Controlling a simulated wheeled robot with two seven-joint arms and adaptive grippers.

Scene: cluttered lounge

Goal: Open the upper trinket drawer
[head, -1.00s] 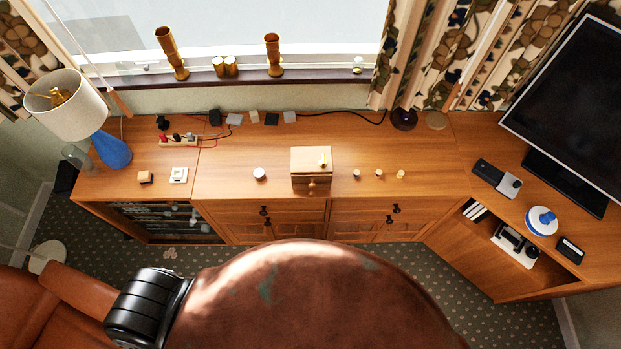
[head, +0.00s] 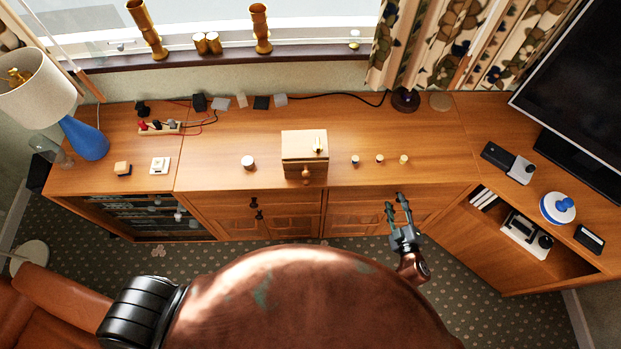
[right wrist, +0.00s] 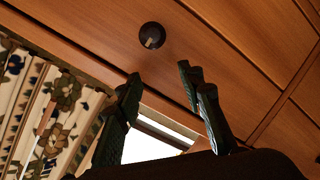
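A small wooden trinket box (head: 304,145) sits on the cabinet top near the middle in the head view. A round wooden knob (head: 305,173) is on its front, and its drawer front looks closed. A small brass-coloured piece lies on its top. My right gripper (head: 395,203) is open and empty, in front of the cabinet's right-hand drawers, to the right of the box and nearer to me. In the right wrist view its two fingers (right wrist: 160,80) are apart, with a dark cabinet knob (right wrist: 152,36) beyond them. My left gripper is not in view.
Small pegs (head: 379,159) stand right of the box, and a white-topped cylinder (head: 248,162) left of it. A blue lamp (head: 84,137) and power strip (head: 160,128) stand at left, a television (head: 580,110) at right.

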